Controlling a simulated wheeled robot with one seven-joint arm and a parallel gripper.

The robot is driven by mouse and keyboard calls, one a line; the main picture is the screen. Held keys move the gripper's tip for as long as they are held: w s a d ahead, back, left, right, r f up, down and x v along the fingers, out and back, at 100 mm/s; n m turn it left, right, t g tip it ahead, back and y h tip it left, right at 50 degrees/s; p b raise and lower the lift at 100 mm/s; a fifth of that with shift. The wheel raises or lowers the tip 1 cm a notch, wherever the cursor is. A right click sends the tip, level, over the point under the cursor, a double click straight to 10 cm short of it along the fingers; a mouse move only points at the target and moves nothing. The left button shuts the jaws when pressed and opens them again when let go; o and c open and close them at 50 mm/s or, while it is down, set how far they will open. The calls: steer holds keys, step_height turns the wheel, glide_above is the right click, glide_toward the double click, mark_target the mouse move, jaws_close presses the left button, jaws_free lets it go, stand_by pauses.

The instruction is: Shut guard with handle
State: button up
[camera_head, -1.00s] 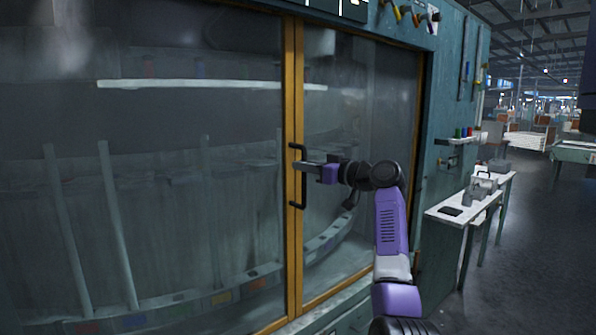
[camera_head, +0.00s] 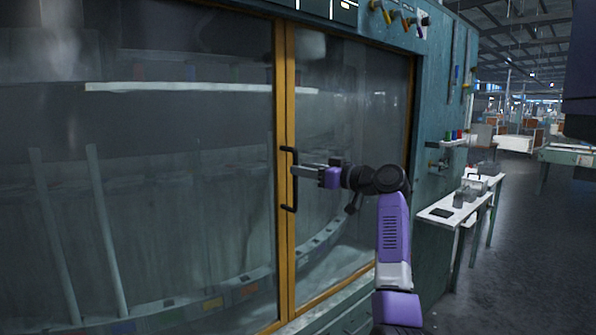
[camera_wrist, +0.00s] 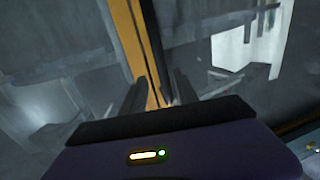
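The guard is a glass panel (camera_head: 345,150) in a yellow frame, standing beside a larger glass panel (camera_head: 180,190). Their yellow edges meet, or nearly meet; a thin dark line between them shows in the wrist view. The black upright bar handle (camera_head: 289,205) is on the yellow edge. My gripper (camera_head: 293,171) is level with the handle's middle, its fingertips overlapping the bar in the head view. In the wrist view my gripper (camera_wrist: 157,88) has its two dark fingers apart, with the yellow edge (camera_wrist: 130,40) beyond them.
A white side table (camera_head: 440,208) with small items stands right of the teal cabinet (camera_head: 430,130). A small shelf with coloured items (camera_head: 455,136) is on the cabinet's side. The floor (camera_head: 515,250) at the right is open.

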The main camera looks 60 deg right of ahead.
steer(key=s, duration=0.5)
steer(key=shift+a+b, duration=0.25)
steer(key=shift+b, duration=0.05)
